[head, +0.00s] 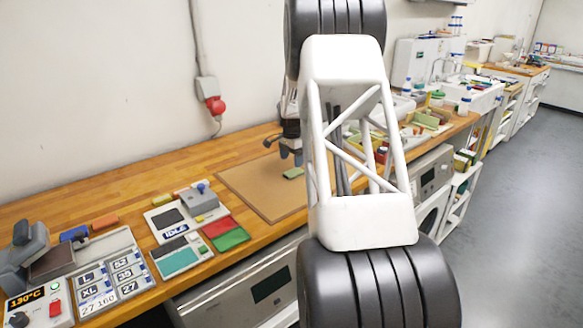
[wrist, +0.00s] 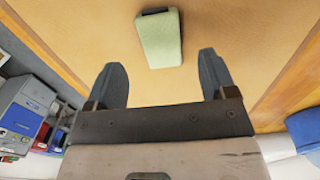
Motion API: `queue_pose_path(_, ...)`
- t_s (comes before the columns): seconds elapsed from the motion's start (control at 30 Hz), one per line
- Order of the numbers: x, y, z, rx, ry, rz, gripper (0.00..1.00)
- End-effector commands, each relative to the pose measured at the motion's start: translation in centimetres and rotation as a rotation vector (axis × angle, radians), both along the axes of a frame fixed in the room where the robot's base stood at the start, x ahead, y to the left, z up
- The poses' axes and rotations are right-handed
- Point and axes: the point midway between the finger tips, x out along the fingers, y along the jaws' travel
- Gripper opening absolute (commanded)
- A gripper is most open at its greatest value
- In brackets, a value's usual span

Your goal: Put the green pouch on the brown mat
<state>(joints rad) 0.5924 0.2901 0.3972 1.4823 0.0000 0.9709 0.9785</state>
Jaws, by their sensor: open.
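The green pouch (head: 293,173) lies flat on the brown mat (head: 258,187) in the head view, near the mat's right part. In the wrist view the pale green pouch (wrist: 160,38), with a dark far end, lies on the tan mat surface (wrist: 230,40). My gripper (head: 289,158) is just above and beside the pouch in the head view. In the wrist view my gripper (wrist: 160,62) is open, its two fingers apart with nothing held. The pouch is ahead of the fingers, and I see no contact. My arm hides the mat's right side in the head view.
Left of the mat are a red patch (head: 216,226) and a green patch (head: 231,239), a grey device (head: 200,199) and a size-label board (head: 106,278). Coloured bins (head: 425,120) stand to the right beyond my arm. The mat's left part is clear.

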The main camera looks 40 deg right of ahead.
Motion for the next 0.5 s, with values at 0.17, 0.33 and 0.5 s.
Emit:
queue_pose_path(0.17, 0.0, 0.0, 3.0, -0.001, -0.001, 0.0, 0.78)
queue_pose_path(0.33, 0.0, 0.0, 5.0, 0.0, 0.0, 0.0, 0.78)
queue_pose_path(0.5, 0.0, 0.0, 6.1, 0.001, 0.001, 0.0, 0.78)
